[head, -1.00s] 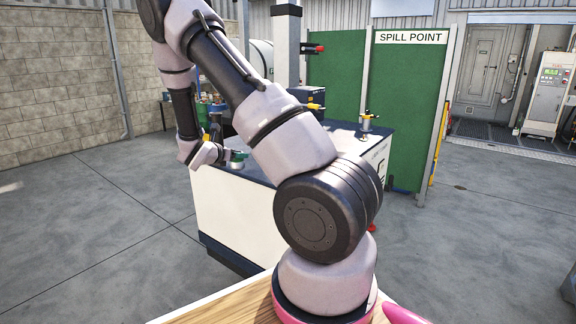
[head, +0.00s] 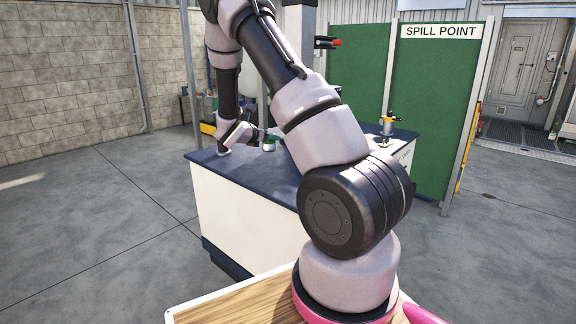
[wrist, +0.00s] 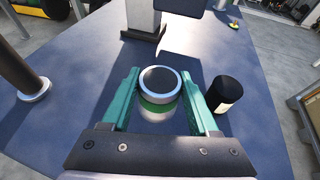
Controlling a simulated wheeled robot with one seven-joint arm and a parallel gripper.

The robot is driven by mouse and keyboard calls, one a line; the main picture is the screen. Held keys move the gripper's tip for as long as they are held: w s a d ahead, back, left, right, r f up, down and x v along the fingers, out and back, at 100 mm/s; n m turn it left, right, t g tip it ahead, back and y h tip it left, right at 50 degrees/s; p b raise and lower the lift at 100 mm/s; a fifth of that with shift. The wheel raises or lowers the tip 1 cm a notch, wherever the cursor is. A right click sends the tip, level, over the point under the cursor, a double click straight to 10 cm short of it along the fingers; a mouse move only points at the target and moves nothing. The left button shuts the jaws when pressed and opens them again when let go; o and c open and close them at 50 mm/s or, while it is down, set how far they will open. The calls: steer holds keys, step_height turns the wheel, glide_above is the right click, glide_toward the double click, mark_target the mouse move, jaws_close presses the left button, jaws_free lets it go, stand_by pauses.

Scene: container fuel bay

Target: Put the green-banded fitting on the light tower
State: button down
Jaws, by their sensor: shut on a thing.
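My gripper (wrist: 161,82) is shut on the green-banded fitting (wrist: 158,90), a round piece with a dark top, a pale rim and a green band. In the head view the fitting (head: 268,141) shows small, just right of my wrist, above the dark blue top (head: 228,172) of a white cabinet. Whether it touches the top cannot be told. A grey post (wrist: 143,18) on a flat foot stands beyond the fitting. In the head view a post (head: 300,35) rises behind my arm, with a red-tipped part (head: 328,43). I cannot tell which post is the light tower.
In the wrist view a black cylinder (wrist: 225,94) with a pale band stands right of my gripper, and a dark pole (wrist: 17,70) stands at left. Green panels (head: 438,110) stand behind. The floor at left is clear.

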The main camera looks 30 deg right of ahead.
step_height(320, 180, down, 8)
steer(key=shift+f, duration=0.25)
steer(key=shift+c, duration=0.8)
jaws_free()
steer(key=shift+f, duration=0.15)
